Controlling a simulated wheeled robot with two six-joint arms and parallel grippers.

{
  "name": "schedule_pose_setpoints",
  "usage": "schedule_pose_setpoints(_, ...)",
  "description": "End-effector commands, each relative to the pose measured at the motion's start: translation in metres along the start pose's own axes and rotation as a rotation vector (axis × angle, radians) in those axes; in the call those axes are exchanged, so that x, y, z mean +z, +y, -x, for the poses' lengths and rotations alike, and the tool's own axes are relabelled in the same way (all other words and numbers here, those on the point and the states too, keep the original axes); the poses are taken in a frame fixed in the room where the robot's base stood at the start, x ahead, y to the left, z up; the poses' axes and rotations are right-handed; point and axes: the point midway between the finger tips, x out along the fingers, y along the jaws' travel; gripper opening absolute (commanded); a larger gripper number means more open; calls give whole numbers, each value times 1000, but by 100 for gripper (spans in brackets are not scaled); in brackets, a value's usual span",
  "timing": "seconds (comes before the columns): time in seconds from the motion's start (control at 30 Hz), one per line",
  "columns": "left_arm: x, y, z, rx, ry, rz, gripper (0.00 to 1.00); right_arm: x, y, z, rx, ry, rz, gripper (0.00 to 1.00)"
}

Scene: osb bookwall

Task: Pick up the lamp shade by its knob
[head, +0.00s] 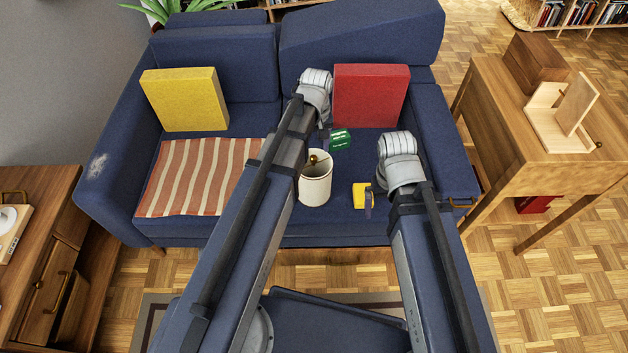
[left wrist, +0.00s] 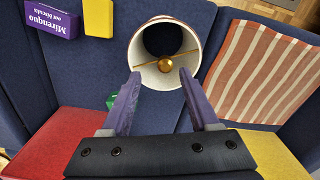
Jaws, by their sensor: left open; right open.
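The lamp shade (head: 315,188) is a white cylinder standing on the blue sofa seat, with its open top up. Its brass knob (head: 313,158) sits in the middle of the opening, on a thin crossbar. In the left wrist view the knob (left wrist: 165,65) shows inside the lamp shade's rim (left wrist: 137,42). My left gripper (left wrist: 159,74) is open and empty, its fingertips appearing on either side of the rim's near edge and the knob. Contact cannot be judged. My right gripper (head: 385,185) is right of the lamp shade, largely hidden by its arm.
A green object (head: 341,140) lies behind the lamp shade. A yellow block (head: 359,195) and a purple box (left wrist: 52,20) lie to its right in the head view. A striped cloth (head: 197,175), yellow cushion (head: 186,98) and red cushion (head: 371,95) are on the sofa.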

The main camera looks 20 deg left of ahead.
Motion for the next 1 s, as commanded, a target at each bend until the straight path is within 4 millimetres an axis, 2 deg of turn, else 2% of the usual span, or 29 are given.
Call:
schedule_pose_setpoints(0.17,1,-1,-6,0,0,0,61,0,-1,-6,0,0,0,100)
schedule_pose_setpoints(0.53,4,-8,-49,0,0,-1,61,-3,-5,-49,0,0,0,100)
schedule_pose_setpoints(0.87,3,-8,-50,0,0,-1,61,-3,-5,-50,0,0,0,100)
schedule_pose_setpoints(1.0,3,-8,-50,0,0,-1,46,-3,-5,-50,0,0,0,100)
